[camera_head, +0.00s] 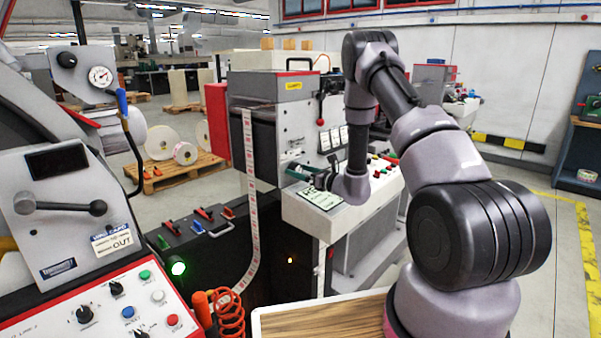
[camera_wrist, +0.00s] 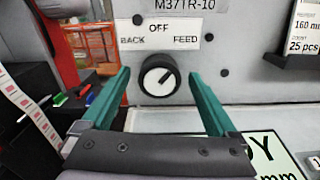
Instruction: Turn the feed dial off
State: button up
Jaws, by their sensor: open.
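The pointer slants to the upper right, towards the FEED side. My gripper (camera_wrist: 160,73) is open, with one teal finger on each side of the dial and a visible gap to it in the picture. In the head view my gripper (camera_head: 298,173) is at the machine's front panel; I cannot make out the dial there.
A sign plate (camera_wrist: 268,155) lies on the ledge below the dial. A red-knobbed lever (camera_head: 320,108) and a ledge with coloured buttons (camera_head: 382,165) are near my arm. The label strip (camera_head: 250,170) hangs left of my gripper. A control panel (camera_head: 110,305) stands at lower left.

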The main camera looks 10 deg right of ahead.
jog(key=c, duration=1.4)
jog(key=shift+n, duration=0.3)
jog(key=n, duration=0.3)
jog(key=shift+s+f+n, duration=0.1)
jog(key=shift+n, duration=1.9)
jog(key=o, duration=1.4)
